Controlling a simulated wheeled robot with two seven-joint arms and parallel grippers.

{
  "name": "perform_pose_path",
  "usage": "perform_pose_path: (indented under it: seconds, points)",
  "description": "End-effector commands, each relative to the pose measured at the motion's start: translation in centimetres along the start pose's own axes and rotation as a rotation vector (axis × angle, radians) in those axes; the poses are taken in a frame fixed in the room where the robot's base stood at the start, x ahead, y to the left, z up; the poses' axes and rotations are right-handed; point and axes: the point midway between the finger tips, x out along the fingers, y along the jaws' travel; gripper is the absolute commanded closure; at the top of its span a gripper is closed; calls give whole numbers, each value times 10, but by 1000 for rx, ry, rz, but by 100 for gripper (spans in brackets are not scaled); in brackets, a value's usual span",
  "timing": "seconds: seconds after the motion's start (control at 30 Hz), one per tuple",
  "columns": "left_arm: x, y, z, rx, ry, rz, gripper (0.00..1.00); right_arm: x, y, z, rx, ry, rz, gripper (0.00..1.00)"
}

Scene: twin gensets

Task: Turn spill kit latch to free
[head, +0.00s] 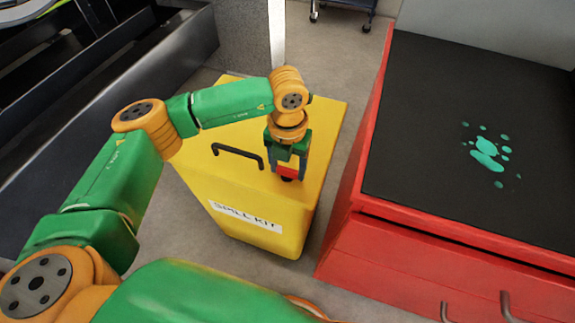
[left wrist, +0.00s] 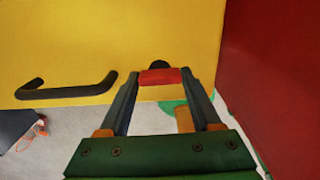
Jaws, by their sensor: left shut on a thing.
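The yellow spill kit box (head: 225,185) stands on the floor in the middle of the head view, with a white "SPILL KIT" label (head: 245,217) on its front. Its latch is a small red piece (head: 289,173) with a black part, at the right of the top near the front edge. My left gripper (head: 288,168) reaches down from above and is shut on the latch. In the left wrist view the red latch (left wrist: 160,77) sits between the fingertips, with a black knob beyond it. The fingers partly hide the latch. My right gripper is not in view.
A black handle (head: 238,153) stands up from the box top, left of the gripper; it also shows in the left wrist view (left wrist: 68,92). A red cabinet (head: 420,255) with a black top and green splashes is close on the right. Dark metal rails (head: 90,80) lie left.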

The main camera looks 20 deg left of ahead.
Motion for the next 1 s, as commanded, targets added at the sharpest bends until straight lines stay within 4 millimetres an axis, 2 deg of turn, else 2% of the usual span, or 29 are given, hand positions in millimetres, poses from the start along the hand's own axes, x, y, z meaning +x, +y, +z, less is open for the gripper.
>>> perform_pose_path:
  seconds: [0.33, 0.37, 0.4, 0.47, 0.77, 0.87, 1.0]
  points:
    - [-1, 0, 1, -5, -3, -1, 91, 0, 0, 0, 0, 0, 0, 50]
    - [-1, 0, 1, -4, -3, 0, 30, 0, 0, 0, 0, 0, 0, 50]
    - [-1, 0, 1, -4, -3, 0, 19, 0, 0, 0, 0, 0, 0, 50]
    - [0, 0, 1, -4, -2, 0, 5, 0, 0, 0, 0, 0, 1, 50]
    - [-2, 0, 0, -3, -2, 0, 5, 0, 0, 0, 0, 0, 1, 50]
    - [-18, 0, 1, -2, -5, 0, 5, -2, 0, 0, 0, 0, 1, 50]
    - [-49, 0, 1, -3, -6, -1, 5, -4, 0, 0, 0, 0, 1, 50]
